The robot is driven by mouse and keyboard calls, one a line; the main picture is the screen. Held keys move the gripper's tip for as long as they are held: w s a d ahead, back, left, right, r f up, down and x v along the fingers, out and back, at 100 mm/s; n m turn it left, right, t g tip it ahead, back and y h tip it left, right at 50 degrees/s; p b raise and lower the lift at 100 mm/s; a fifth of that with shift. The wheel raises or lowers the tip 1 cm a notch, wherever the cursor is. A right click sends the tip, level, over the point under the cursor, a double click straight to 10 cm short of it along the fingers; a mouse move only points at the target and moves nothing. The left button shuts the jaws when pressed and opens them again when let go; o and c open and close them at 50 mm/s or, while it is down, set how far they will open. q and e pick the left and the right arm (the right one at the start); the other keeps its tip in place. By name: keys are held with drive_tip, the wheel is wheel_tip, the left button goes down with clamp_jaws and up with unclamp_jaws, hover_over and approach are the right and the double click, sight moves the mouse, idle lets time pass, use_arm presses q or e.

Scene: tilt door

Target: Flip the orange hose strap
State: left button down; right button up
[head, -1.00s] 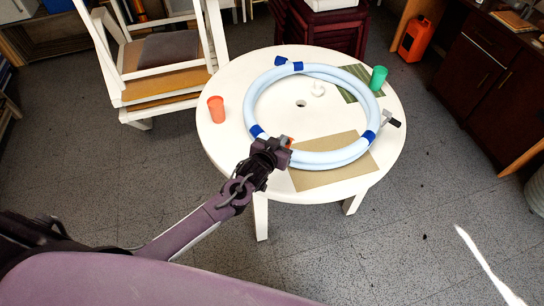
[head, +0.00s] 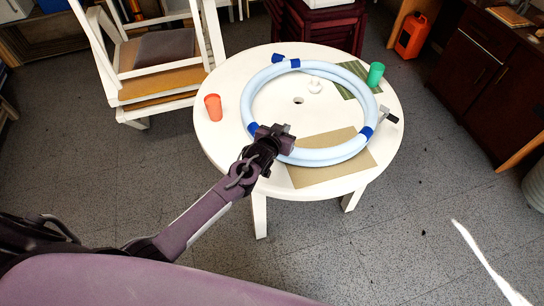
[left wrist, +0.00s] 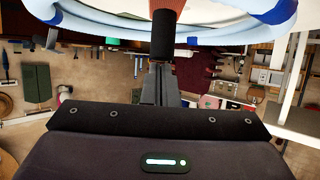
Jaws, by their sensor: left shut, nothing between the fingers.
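The pale blue hose (head: 335,152) lies coiled in a ring on the round white table (head: 225,143), with dark blue bands around it. It also crosses the top of the left wrist view (left wrist: 225,36). The orange strap (left wrist: 168,6) shows at the top of that view, over the hose and right at my fingertips. In the head view my gripper hides the strap. My left gripper (head: 285,139) is shut and empty at the near-left part of the ring; its fingers also show in the left wrist view (left wrist: 162,45). I cannot tell whether they touch the strap. My right gripper is not in view.
A metal fitting (head: 388,116) sits at the hose's right side. An orange cup (head: 213,107) and a green cup (head: 375,74) stand on the table. A tan mat (head: 325,172) lies partly under the hose. A white chair (head: 160,85) stands to the left.

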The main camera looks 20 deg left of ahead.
use_arm(q)
drive_tip(key=shift+r, duration=0.1)
idle(0.5)
drive_tip(key=shift+r+p, duration=0.8)
drive_tip(key=shift+p, duration=0.1)
